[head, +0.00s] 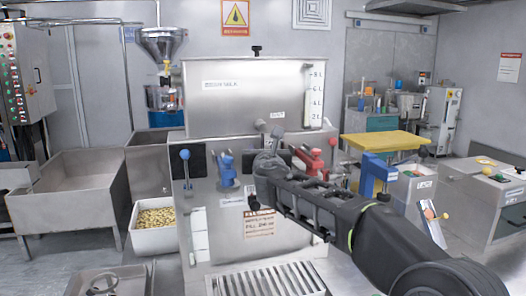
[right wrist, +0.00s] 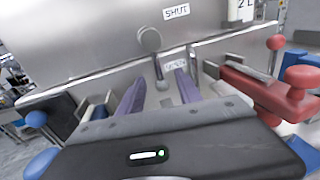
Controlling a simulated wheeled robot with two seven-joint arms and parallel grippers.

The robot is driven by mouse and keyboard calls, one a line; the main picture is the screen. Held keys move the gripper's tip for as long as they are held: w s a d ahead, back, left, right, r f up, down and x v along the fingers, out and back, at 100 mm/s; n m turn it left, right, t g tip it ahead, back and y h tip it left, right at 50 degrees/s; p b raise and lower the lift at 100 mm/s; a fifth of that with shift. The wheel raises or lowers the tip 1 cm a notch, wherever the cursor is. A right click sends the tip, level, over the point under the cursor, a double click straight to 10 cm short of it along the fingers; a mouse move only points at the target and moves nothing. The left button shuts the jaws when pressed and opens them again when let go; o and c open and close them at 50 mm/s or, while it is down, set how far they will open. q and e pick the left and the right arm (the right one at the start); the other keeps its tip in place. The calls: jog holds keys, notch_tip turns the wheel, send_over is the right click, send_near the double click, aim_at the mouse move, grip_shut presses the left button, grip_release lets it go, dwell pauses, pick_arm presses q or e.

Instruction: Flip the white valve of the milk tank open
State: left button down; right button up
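The milk tank (head: 240,100) is a grey metal box with a level scale on its right side. Its white valve (head: 277,133) is a pale lever with a round knob on the lower front. In the right wrist view the valve (right wrist: 151,40) points up toward the SHUT label (right wrist: 176,12). My right gripper (head: 268,160) is just in front of the valve. In the right wrist view my right gripper (right wrist: 158,88) is open, with the lever's lower stem between its two fingers and its knob beyond them. Contact cannot be told. My left gripper is not in view.
A red valve (head: 312,160) stands close to the right of my gripper, and a blue valve (head: 226,170) to the left. A blue-knobbed lever (head: 186,165) is farther left. A drain grate (head: 270,280) lies below. A white bin of beans (head: 157,225) stands at left.

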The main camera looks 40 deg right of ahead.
jog(key=shift+s, duration=0.1)
jog(key=b+v, duration=0.1)
jog(key=v, duration=0.6)
jog(key=shift+s+a, duration=0.25)
dwell(0.4)
